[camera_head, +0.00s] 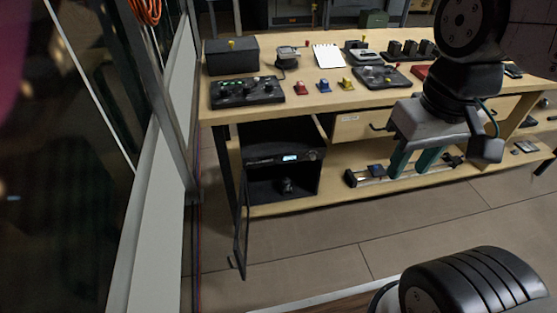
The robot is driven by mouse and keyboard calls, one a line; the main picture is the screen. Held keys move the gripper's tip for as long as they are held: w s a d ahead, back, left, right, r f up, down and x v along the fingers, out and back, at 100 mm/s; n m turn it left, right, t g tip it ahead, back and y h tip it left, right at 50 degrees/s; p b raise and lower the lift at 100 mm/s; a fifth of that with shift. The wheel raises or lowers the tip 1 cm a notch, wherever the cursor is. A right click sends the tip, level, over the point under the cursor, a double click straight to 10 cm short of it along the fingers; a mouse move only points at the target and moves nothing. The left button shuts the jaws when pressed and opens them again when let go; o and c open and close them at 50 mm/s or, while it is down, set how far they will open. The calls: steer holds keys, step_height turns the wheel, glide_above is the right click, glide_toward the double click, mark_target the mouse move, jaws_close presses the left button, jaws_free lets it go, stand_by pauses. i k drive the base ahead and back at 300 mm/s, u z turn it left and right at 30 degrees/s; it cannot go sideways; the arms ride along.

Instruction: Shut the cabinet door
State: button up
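The cabinet is a black open-fronted box (262,188) under the left end of the wooden desk. Its dark door (243,225) stands wide open at the left side, seen nearly edge-on and reaching toward me, with a small handle (233,262) near its low front end. Inside are a device with a lit display (290,158) and a small dark object (288,186). My gripper (411,174) hangs to the right, in front of the desk's drawer and lower shelf, well apart from the door. Its two green fingers are spread, with nothing seen between them.
The desk top (310,100) holds a black box, control panels and small coloured items. A drawer (352,126) is right of the cabinet. A glass wall with a metal frame (170,130) runs close along the left. Floor (320,245) before the cabinet is clear.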

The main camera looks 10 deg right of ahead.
mark_target(238, 225)
steer(key=z, duration=0.05)
steer(key=k, duration=0.25)
steer(key=u, duration=0.2)
steer(key=i, duration=0.8)
steer(key=u, duration=1.05)
steer(key=k, duration=0.75)
steer(key=z, duration=0.55)
steer(key=i, duration=0.5)
